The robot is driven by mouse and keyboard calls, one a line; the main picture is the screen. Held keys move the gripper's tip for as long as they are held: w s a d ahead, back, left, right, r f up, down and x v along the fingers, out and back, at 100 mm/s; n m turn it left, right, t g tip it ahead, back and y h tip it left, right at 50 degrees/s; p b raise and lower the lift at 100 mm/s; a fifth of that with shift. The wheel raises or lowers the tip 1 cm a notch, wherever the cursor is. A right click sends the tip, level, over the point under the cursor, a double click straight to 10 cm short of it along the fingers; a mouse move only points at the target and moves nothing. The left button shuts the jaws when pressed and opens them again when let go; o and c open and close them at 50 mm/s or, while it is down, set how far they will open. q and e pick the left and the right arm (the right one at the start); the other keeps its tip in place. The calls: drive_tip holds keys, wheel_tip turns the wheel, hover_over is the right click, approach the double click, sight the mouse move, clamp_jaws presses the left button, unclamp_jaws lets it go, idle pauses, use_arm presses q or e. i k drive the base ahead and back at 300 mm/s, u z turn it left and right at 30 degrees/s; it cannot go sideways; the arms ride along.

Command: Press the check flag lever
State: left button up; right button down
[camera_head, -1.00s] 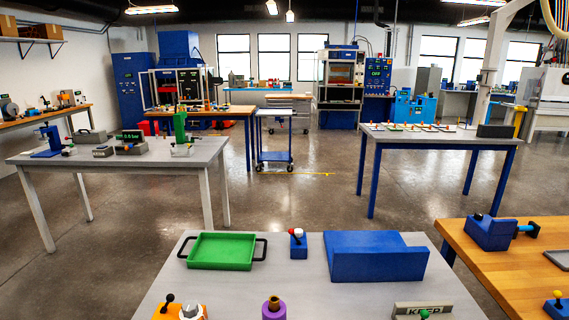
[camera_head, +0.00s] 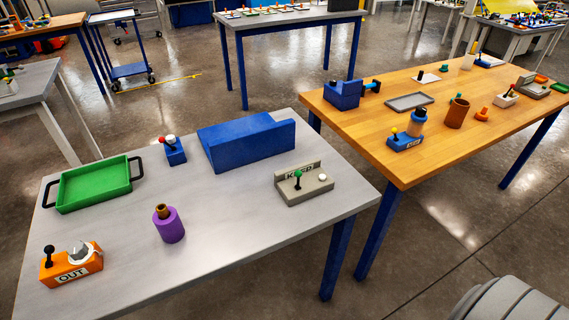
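No label reading "check flag" is legible, so I cannot tell which lever it names. On the wooden table a blue box (camera_head: 405,142) carries a yellow-knobbed lever. Neither of my grippers is in view.
A green tray (camera_head: 95,186), a purple cylinder (camera_head: 169,226) and a blue angled block (camera_head: 246,147) stand on the grey table. The wooden table (camera_head: 440,150) holds a grey tray (camera_head: 410,102) and a brown cup (camera_head: 457,113). Open floor (camera_head: 440,255) lies at lower right.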

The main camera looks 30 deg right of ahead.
sight(298, 173)
drive_tip(key=u, duration=0.65)
drive_tip(key=k, duration=1.1)
drive_tip(key=z, duration=1.15)
drive_tip(key=i, duration=0.5)
drive_tip(key=z, duration=0.05)
